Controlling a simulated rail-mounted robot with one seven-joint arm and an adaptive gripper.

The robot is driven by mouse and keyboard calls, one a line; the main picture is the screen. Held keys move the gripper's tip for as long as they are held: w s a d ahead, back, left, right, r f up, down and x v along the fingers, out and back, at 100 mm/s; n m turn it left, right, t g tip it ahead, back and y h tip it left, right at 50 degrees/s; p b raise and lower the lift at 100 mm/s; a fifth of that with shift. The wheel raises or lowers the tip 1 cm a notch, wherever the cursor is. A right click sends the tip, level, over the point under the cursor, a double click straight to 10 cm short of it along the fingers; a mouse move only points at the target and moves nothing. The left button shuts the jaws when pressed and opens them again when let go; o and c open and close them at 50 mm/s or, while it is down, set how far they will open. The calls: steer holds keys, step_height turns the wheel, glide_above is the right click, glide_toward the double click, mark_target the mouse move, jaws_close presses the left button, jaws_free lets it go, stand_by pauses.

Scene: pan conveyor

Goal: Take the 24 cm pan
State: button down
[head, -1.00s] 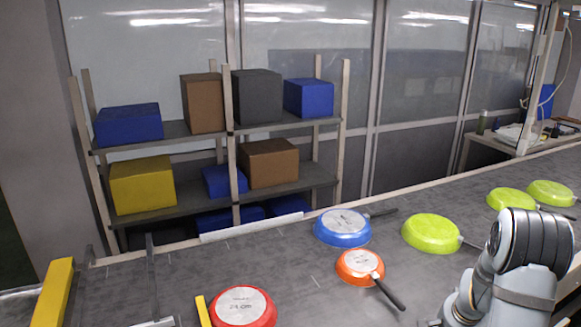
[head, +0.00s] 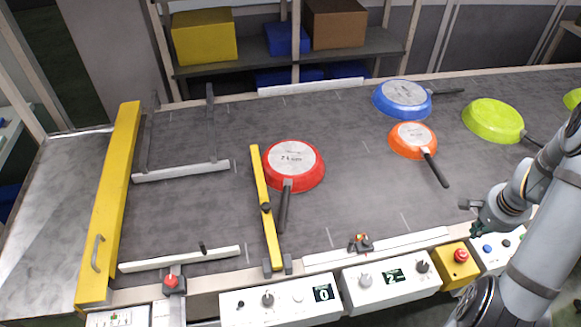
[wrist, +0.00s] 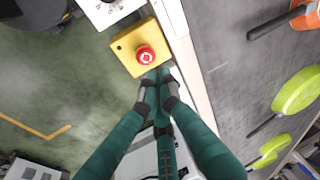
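Several pans lie upside down on the grey conveyor (head: 345,120). A red pan (head: 312,180) lies beside the yellow bar, its handle toward the front; its printed size looks like 24 cm but is blurred. A smaller orange pan (head: 398,146) is to its right. A blue pan (head: 382,108) lies at the back and a lime pan (head: 492,128) further right. My gripper (head: 480,207) is at the right, over the conveyor's front edge, apart from every pan. In the wrist view my gripper (wrist: 157,97) shows a gap between its fingers and holds nothing.
A yellow bar (head: 264,205) stands across the belt left of the red pan. A yellow gate (head: 113,215) is at the left end. Control boxes (head: 390,283) and a red emergency button (head: 461,255) line the front edge. Shelves (head: 365,45) with boxes stand behind.

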steer(key=c, duration=2.4)
jaws_free()
steer(key=o, duration=0.8)
steer(key=shift+o, duration=0.3)
